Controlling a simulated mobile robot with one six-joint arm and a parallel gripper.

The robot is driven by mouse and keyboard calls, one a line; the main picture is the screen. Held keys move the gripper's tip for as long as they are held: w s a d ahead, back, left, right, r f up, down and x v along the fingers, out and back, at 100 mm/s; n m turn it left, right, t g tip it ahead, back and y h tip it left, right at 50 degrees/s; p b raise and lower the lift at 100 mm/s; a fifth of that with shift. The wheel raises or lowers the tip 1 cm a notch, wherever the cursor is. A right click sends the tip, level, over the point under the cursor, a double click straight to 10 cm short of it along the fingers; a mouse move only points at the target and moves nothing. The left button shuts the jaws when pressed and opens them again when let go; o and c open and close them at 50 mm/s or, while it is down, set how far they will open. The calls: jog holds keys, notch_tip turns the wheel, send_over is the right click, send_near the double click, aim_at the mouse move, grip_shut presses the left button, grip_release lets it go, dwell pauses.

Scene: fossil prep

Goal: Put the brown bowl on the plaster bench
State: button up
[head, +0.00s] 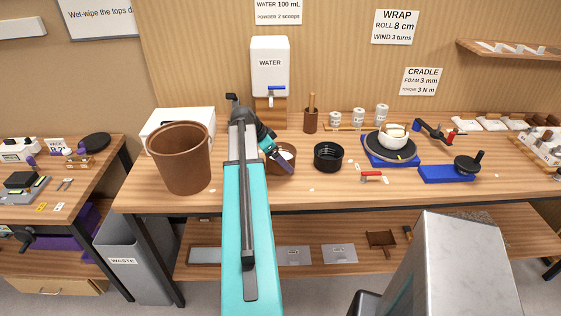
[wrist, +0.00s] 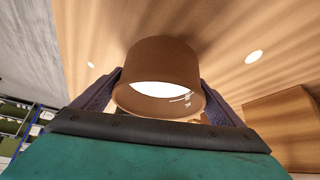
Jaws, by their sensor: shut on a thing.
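The brown bowl (head: 284,168) is in front of the water dispenser in the head view, partly hidden by my arm. Something white shows inside it. In the wrist view the bowl (wrist: 165,62) sits between the two purple fingers of my gripper (wrist: 160,92), which is shut on its sides. In the head view my gripper (head: 279,155) reaches down to the bowl. The wooden bench (head: 325,190), with the water dispenser (head: 270,68) above it, is under the bowl. I cannot tell whether the bowl touches the bench top.
A large brown bucket (head: 182,165) stands left of my arm. A black bowl (head: 328,156) is close on the right. A blue-based turntable (head: 390,149) holds a white bowl further right. A red-handled tool (head: 371,175) lies near the front edge.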

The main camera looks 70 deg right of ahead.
jog(key=shift+f+p, duration=0.45)
jog(key=shift+f, duration=0.65)
jog(key=shift+f, duration=0.15)
jog(key=o, duration=0.9)
jog(key=shift+r, duration=0.2)
jog(key=shift+w, duration=0.1)
jog(key=shift+w+a+r+b, duration=0.3)
jog(key=shift+r+b, duration=0.15)
jog(key=shift+r, duration=0.1)
jog(key=shift+b+v, duration=1.75)
jog(key=shift+v, duration=3.5)
jog(key=shift+s, duration=0.15)
